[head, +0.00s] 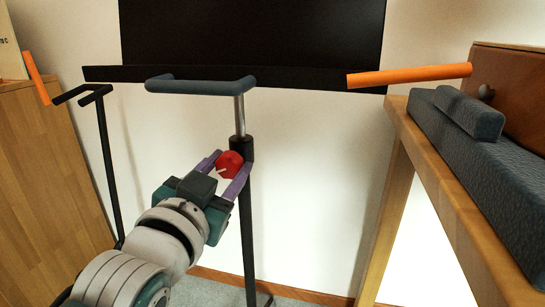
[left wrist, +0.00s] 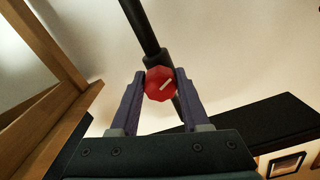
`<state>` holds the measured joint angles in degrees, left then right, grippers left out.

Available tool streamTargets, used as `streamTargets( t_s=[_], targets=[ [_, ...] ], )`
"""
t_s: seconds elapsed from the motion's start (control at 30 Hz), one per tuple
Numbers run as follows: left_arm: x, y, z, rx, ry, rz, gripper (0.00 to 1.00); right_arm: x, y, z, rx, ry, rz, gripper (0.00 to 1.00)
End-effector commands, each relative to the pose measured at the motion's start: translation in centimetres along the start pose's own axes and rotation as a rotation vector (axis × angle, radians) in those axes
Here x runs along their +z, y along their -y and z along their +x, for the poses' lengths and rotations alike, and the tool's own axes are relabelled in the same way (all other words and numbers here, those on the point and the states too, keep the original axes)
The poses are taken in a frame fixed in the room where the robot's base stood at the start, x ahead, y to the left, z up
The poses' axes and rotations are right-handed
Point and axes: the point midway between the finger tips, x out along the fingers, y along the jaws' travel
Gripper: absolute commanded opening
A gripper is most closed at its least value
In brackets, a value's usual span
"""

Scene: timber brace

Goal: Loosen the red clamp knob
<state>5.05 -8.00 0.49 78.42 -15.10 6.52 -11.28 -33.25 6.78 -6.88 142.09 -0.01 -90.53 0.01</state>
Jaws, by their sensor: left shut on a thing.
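The red clamp knob (head: 229,164) sits on the side of a dark upright stand post (head: 248,220), where a thinner metal rod (head: 239,115) enters the collar. My left gripper (head: 230,171) reaches up from below with one purple finger on each side of the knob, shut on it. The stand's blue-grey top bar (head: 200,87) is above the gripper. My right gripper is not in view.
Another dark stand (head: 105,150) and a wooden cabinet (head: 45,190) are at left. A black panel (head: 250,30) is behind.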

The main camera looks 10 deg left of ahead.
Motion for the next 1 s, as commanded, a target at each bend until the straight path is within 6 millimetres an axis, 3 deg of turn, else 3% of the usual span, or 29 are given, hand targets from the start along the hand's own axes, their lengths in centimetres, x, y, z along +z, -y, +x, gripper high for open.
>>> streamTargets(
  t_s=[0.7, 0.73, 1.0],
  targets=[
    [-0.06, 0.01, 0.03, 0.000, -0.002, -0.076, 0.00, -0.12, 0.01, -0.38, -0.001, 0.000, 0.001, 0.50],
    [-0.06, 0.01, 0.03, 0.000, -0.002, -0.076, 0.48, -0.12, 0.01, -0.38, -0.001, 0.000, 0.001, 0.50],
    [-0.03, -0.01, 0.02, 0.000, -0.001, -0.074, 0.76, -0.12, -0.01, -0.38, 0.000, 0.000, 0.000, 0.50]
  ],
)
